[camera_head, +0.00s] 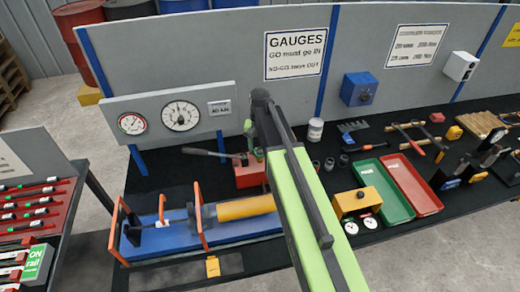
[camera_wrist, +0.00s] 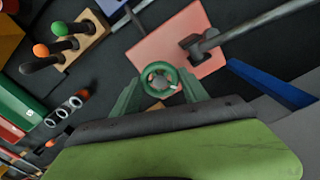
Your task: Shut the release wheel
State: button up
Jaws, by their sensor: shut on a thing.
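The release wheel (camera_wrist: 161,66) is a small green ring in the middle of the wrist view, beside the pink-red top of the pump (camera_wrist: 150,45). My gripper (camera_wrist: 160,84) has its two green fingers on either side of the wheel and is shut on it. In the head view the red pump (camera_head: 249,176) stands on the black bench, with its dark lever (camera_head: 203,152) reaching left. There my green arm hides most of the wheel, and my gripper (camera_head: 257,153) shows only partly. The wheel's turn position cannot be told.
A blue press bed with a yellow cylinder (camera_head: 246,207) and orange frames lies in front of the pump. Two dial gauges (camera_head: 181,116) hang on the grey panel behind. Red (camera_head: 411,185) and green (camera_head: 384,191) trays and several tools lie to the right.

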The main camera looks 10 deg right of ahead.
aim_at(260, 152)
jog(key=m, duration=0.7)
dwell(0.6)
jog(key=o, duration=1.4)
jog(key=shift+c, duration=0.2)
notch_tip(260, 152, up, 18)
jog(key=p, duration=1.7)
jog(key=shift+f, duration=0.25)
